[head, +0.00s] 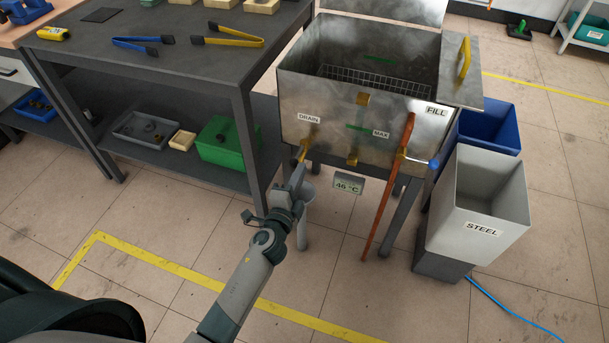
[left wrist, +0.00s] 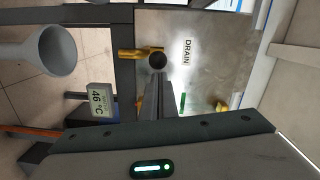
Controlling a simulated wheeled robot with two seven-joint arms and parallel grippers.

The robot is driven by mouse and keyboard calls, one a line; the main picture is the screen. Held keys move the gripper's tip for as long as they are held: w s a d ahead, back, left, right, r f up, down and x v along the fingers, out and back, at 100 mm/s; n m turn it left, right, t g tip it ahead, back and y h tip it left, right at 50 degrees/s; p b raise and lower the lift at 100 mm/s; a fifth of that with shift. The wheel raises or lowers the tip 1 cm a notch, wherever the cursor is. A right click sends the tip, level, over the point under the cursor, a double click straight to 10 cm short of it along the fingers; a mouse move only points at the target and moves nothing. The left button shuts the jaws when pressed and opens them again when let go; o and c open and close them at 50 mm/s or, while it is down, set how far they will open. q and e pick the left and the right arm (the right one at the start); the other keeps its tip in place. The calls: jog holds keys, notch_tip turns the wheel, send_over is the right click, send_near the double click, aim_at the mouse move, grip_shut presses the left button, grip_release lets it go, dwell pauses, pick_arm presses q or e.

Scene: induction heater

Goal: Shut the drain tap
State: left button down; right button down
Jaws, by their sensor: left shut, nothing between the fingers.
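The drain tap (head: 303,151) is a small brass fitting low on the front of the metal tank (head: 330,98), below the DRAIN label. In the left wrist view the brass tap (left wrist: 139,53) shows beside that label, with a dark round knob (left wrist: 157,61) at its end. My left gripper (head: 298,172) is shut and empty, just below and in front of the tap. In the left wrist view its fingers (left wrist: 164,84) point at the knob; I cannot tell whether they touch it. The gripper partly hides the tap. My right gripper is not in view.
A pale funnel (left wrist: 38,55) with a pipe stands under the tap. A 46 °C display (head: 347,185) hangs below the tank. The fill tap (head: 403,157) with an orange hose is to the right, near the STEEL bin (head: 478,205). A dark workbench (head: 180,50) stands left.

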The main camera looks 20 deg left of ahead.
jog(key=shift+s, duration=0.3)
